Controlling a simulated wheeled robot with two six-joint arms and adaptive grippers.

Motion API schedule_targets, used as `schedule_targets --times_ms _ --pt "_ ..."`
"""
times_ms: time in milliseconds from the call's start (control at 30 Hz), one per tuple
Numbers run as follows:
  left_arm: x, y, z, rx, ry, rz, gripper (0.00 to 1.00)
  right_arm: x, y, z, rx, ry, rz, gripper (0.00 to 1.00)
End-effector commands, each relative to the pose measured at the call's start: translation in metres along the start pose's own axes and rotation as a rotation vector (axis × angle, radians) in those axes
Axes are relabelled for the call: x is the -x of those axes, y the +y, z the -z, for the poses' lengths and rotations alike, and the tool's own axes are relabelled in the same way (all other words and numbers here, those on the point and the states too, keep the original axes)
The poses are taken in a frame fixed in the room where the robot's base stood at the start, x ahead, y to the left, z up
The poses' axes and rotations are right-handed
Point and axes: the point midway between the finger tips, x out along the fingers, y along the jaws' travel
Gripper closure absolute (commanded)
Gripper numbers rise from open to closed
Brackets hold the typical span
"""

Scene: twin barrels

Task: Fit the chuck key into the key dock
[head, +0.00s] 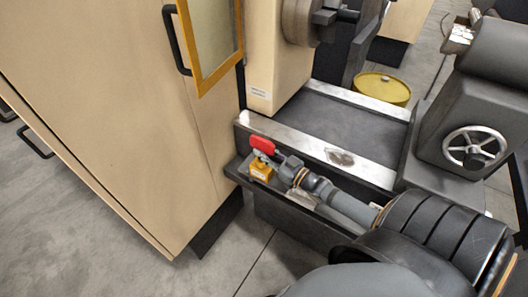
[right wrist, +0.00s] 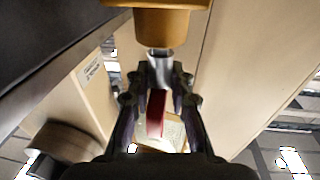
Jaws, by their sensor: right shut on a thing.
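The chuck key shows as a red handle (head: 263,145) at the middle of the head view, on the near side of the lathe. My right gripper (head: 270,160) reaches it from the lower right and is shut on it. In the right wrist view the red handle (right wrist: 156,112) shows between the fingers of my right gripper (right wrist: 160,78). The orange key dock (head: 260,170) sits on the ledge just below the key. In the right wrist view the dock (right wrist: 165,25) is at the top, with a silver cylindrical part between it and the fingers. I cannot tell how deep the key sits. My left gripper is out of view.
A tall beige cabinet (head: 110,110) stands close to the left of the dock. The lathe bed's metal rail (head: 300,148) runs behind it. A handwheel (head: 475,146) is at the right and a yellow barrel (head: 382,88) stands behind. Grey floor is open at the lower left.

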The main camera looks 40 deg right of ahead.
Motion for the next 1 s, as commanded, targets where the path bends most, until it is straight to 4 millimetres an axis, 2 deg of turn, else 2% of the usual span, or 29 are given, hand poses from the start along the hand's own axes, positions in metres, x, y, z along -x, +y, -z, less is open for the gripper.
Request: schedule_targets --times_ms 233,267,433,767,867,1000 --pt "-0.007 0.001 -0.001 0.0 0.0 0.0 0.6 0.0 0.0 -0.007 0.0 0.002 0.001 1.0" --pt "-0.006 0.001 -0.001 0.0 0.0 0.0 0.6 0.0 0.0 -0.006 0.0 0.002 0.001 0.77" --pt "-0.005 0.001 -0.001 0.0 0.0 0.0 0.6 0.0 0.0 -0.005 0.0 0.002 0.001 0.53" --pt "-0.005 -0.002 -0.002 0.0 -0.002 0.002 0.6 0.0 0.0 -0.005 0.0 0.0 0.0 0.53" --pt "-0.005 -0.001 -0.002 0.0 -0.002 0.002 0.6 0.0 0.001 0.003 0.002 0.002 0.001 0.53" --pt "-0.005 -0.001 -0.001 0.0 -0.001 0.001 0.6 -0.001 -0.001 0.022 0.003 -0.002 0.006 0.53"
